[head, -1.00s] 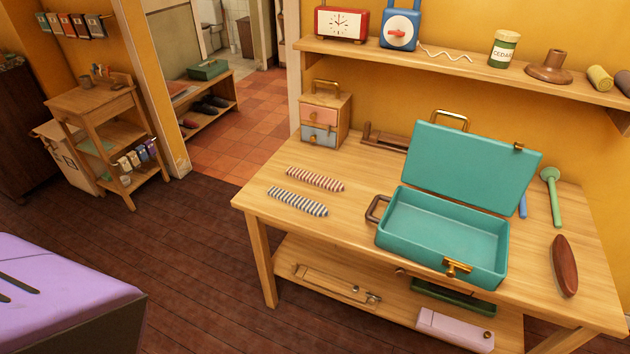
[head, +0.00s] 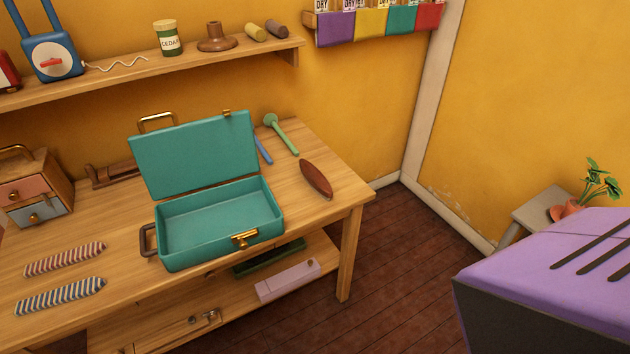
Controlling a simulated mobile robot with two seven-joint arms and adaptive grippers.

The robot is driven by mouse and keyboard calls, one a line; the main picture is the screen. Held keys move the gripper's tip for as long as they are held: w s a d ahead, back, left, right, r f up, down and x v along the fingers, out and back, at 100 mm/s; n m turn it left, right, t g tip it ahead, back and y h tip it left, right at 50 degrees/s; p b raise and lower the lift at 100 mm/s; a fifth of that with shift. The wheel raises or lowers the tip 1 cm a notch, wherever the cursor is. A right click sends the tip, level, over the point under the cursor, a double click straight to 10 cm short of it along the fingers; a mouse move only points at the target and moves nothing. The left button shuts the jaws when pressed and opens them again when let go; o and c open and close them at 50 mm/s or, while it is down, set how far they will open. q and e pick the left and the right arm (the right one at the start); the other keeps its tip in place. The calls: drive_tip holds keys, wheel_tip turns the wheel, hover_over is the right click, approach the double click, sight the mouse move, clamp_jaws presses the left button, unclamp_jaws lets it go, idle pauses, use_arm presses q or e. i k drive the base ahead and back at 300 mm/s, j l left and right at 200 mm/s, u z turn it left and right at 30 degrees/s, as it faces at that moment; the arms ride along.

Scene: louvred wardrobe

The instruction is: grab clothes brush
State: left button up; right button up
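A dark reddish-brown oval piece (head: 316,180), which looks like the clothes brush, lies on the right end of the wooden table (head: 345,190). Neither of my grippers is in view.
A shelf (head: 150,70) with several items hangs above. Floor (head: 400,260) is clear right of the table. A stool (head: 530,210) with a plant stands further right.

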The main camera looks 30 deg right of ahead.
sight(312, 175)
drive_tip(key=i+l, duration=0.1)
drive_tip(key=l, duration=0.55)
drive_tip(key=i+l, duration=0.1)
drive_tip(key=l, duration=1.2)
drive_tip(key=i+u, duration=0.05)
drive_tip(key=i, duration=0.05)
